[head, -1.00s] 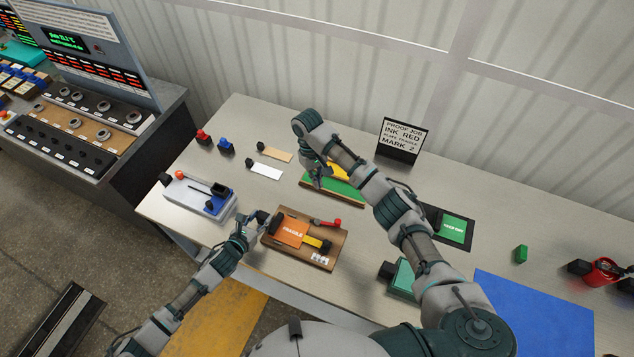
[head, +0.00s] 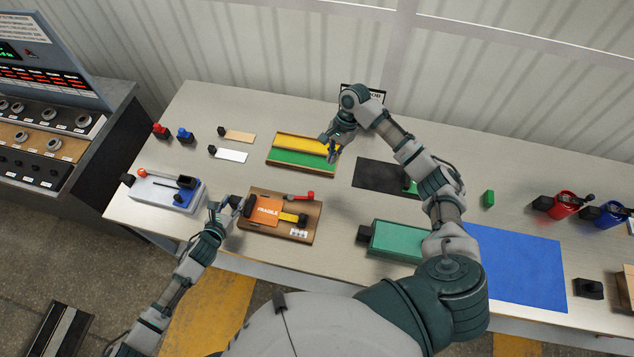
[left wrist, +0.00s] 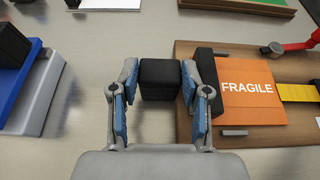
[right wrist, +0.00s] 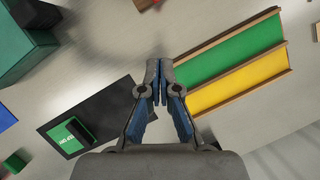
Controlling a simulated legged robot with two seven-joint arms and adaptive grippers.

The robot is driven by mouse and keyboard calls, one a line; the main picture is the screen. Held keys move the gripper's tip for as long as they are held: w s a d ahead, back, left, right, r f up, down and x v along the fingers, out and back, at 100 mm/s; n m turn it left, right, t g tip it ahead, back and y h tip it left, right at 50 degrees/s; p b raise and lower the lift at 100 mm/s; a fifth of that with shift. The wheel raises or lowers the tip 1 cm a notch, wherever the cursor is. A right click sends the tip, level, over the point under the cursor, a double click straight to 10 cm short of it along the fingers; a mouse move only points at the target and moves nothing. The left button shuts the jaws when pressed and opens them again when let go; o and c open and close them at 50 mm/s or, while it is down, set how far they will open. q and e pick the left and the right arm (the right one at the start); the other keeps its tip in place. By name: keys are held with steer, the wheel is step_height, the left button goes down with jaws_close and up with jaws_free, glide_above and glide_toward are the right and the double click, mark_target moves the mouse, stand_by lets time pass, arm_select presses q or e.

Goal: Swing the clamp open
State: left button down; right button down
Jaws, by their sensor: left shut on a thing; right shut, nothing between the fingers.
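The wooden board (head: 268,233) carries an orange FRAGILE plate (head: 264,210) and a red-handled lever, which looks like the clamp (head: 309,196). The lever lies along the board's far edge; its metal pivot and red handle also show in the left wrist view (left wrist: 304,42). My left gripper (head: 237,203) is at the board's left end, shut on a black block (left wrist: 161,80) beside the orange plate. Whether the block joins the plate's black edge piece (left wrist: 206,75) is unclear. My right gripper (right wrist: 160,82) is shut and empty above the table, near the right end of the green-and-yellow tray (head: 291,158).
A grey-and-blue device (head: 150,193) stands left of the board. A green box (head: 397,240) and blue mat (head: 515,265) lie right. A dark mat (right wrist: 85,115) lies near my right gripper. Bare table separates the board from the tray.

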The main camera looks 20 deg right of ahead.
arm_select(q)
steer(key=shift+a, duration=0.15)
arm_select(e)
steer(key=m, duration=0.1)
glide_toward(313, 203)
steer(key=w+d+f, duration=0.3)
steer(key=shift+d+f, duration=0.2)
steer(key=shift+f, duration=0.05)
steer(key=a, duration=0.1)
steer(key=s+a, duration=0.1)
steer(key=a, duration=0.1)
steer(key=shift+f, duration=0.2)
steer(key=shift+s+a, duration=0.2)
steer(key=shift+a, duration=0.25)
steer(key=shift+s+a+m, duration=0.15)
steer(key=shift+s+m, duration=0.5)
steer(key=shift+m, duration=0.05)
steer(key=shift+s+a+t, duration=0.15)
steer(key=shift+s+t, duration=0.15)
steer(key=shift+s, duration=0.15)
